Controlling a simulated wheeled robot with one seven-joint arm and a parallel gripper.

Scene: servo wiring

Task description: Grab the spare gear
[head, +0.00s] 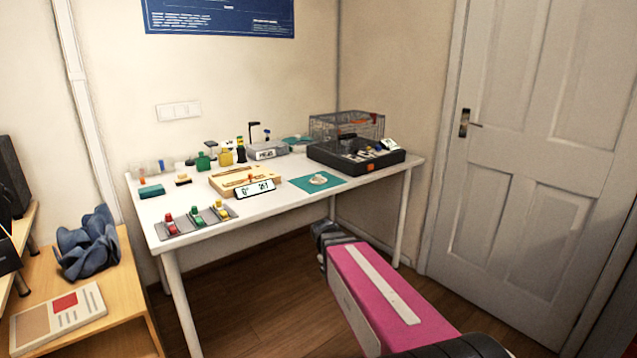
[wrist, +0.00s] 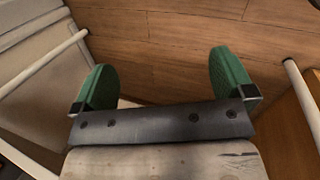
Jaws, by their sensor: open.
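A small pale round piece, which looks like the spare gear (head: 318,180), lies on a teal mat (head: 335,184) near the front right of the white table. It is too small to make out teeth. My gripper (wrist: 162,80) is open and empty, with its two green fingers wide apart and wooden floor behind them in the wrist view. In the head view my pink arm reaches toward the table, and its dark end is in front of the table's front edge, apart from the piece. The fingertips cannot be made out there. The wrist view does not show the gear.
A wooden box with a display (head: 246,181) stands left of the mat. A grey rack (head: 197,221) with coloured pieces is at the front left. Bottles line the back. A door (head: 535,140) is at right.

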